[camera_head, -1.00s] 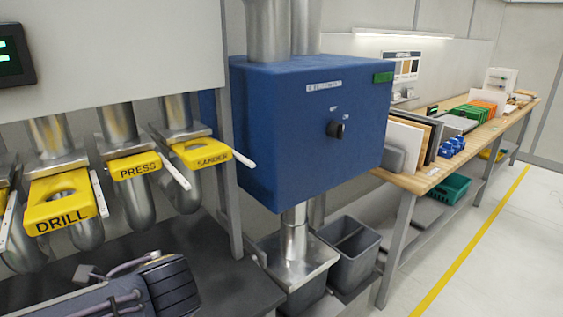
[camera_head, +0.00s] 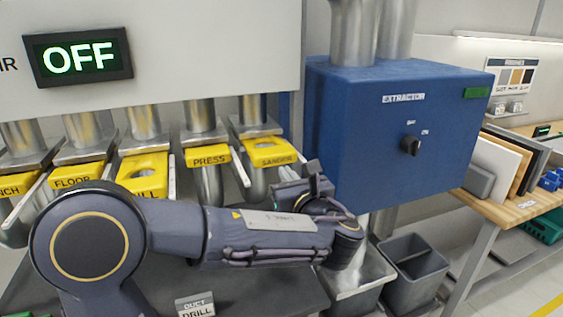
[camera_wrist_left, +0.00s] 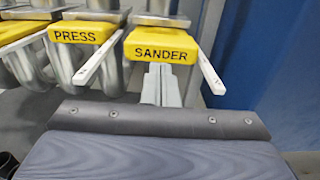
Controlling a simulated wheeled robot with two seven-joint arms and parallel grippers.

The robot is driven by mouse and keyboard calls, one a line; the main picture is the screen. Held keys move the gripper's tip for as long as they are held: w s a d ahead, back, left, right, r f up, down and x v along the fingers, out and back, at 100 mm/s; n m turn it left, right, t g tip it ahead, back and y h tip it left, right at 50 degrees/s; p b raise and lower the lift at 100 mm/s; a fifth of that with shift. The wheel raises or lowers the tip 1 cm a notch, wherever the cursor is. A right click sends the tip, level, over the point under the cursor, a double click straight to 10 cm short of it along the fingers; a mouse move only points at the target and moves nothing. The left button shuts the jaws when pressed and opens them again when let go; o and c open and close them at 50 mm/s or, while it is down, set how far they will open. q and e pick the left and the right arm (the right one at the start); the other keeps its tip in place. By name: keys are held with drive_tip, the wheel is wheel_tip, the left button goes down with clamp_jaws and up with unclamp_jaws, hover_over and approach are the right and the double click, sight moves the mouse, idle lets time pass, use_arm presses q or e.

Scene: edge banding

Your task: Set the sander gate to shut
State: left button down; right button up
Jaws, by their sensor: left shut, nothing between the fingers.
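The yellow sander gate (camera_head: 272,155), labelled SANDER, sits under a metal pipe at the right end of the duct row. A pale lever (camera_wrist_left: 211,75) sticks out toward me on its right side in the left wrist view. My left gripper (camera_head: 290,188) is just in front of and below the sander gate in the head view. In the left wrist view its fingers (camera_wrist_left: 160,82) are shut and empty, below the SANDER label and left of the lever, which they do not hold. Whether they touch the gate, I cannot tell. My right gripper is not in view.
The press gate (camera_head: 207,156) with its own lever is left of the sander gate, with the drill gate (camera_head: 147,165) beyond. A blue box (camera_head: 385,130) with a black knob (camera_head: 410,146) stands close on the right. A display (camera_head: 78,56) reads OFF.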

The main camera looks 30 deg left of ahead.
sight(275, 158)
use_arm(q)
drive_tip(key=p+x, duration=0.1)
drive_tip(key=x, duration=0.3)
drive_tip(key=shift+w+a, duration=0.15)
drive_tip(key=shift+a, duration=0.05)
drive_tip(key=x, duration=0.6)
drive_tip(key=shift+d, duration=0.1)
drive_tip(key=shift+r, duration=0.25)
